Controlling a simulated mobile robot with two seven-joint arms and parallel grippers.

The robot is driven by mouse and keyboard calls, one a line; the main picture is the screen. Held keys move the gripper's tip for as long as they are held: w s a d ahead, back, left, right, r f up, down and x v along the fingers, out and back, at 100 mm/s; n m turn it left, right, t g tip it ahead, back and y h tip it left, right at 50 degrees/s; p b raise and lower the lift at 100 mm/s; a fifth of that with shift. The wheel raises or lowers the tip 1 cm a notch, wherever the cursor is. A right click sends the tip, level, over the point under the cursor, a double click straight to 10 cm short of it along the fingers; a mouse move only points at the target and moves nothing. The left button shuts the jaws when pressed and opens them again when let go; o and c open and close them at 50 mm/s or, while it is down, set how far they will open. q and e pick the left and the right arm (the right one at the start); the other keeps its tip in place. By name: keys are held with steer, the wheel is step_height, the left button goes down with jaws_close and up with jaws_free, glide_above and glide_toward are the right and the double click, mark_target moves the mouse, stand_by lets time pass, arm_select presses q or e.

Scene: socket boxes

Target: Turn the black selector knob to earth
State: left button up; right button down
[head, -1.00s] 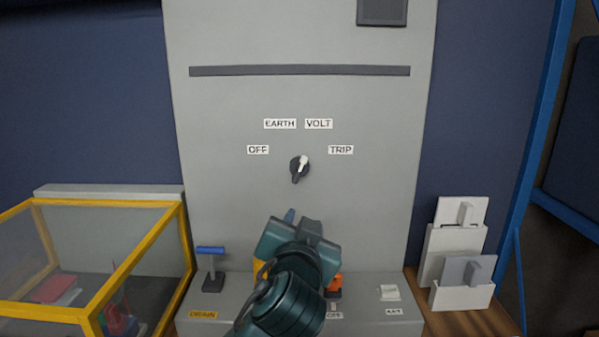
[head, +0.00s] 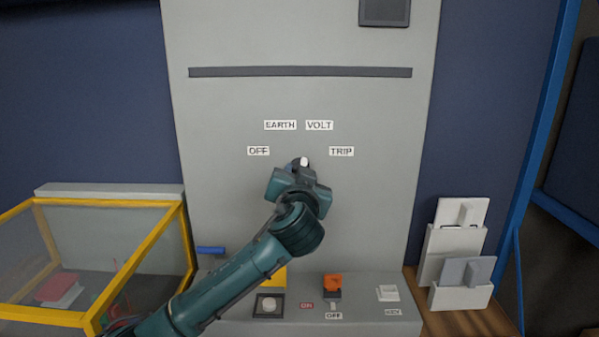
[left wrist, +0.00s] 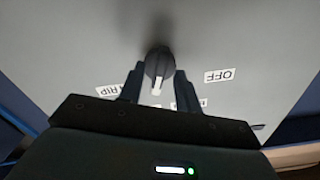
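The black selector knob (head: 304,161) is on the grey panel, mostly hidden behind my left gripper (head: 292,168) in the head view. Its white pointer tip shows, aimed up and slightly right, toward the VOLT label (head: 319,125). The EARTH label (head: 280,125) is left of VOLT. In the left wrist view, which is upside down, the knob (left wrist: 157,64) lies between the two fingers of my left gripper (left wrist: 158,82). The fingers are apart, one on each side; I cannot tell whether they touch it. My right gripper is not in view.
OFF (head: 258,151) and TRIP (head: 341,151) labels flank the knob. A yellow-framed clear case (head: 112,270) stands left; white holders (head: 455,255) stand right.

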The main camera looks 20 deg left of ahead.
arm_select(q)
steer(key=shift+w, duration=0.25)
steer(key=shift+c, duration=0.5)
jaws_close()
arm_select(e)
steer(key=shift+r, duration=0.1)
arm_select(q)
steer(key=shift+f, duration=0.1)
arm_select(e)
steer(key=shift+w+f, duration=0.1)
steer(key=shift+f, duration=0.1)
arm_select(q)
steer(key=n+b, duration=0.6)
steer(key=n, duration=0.2)
steer(key=shift+n, duration=0.3)
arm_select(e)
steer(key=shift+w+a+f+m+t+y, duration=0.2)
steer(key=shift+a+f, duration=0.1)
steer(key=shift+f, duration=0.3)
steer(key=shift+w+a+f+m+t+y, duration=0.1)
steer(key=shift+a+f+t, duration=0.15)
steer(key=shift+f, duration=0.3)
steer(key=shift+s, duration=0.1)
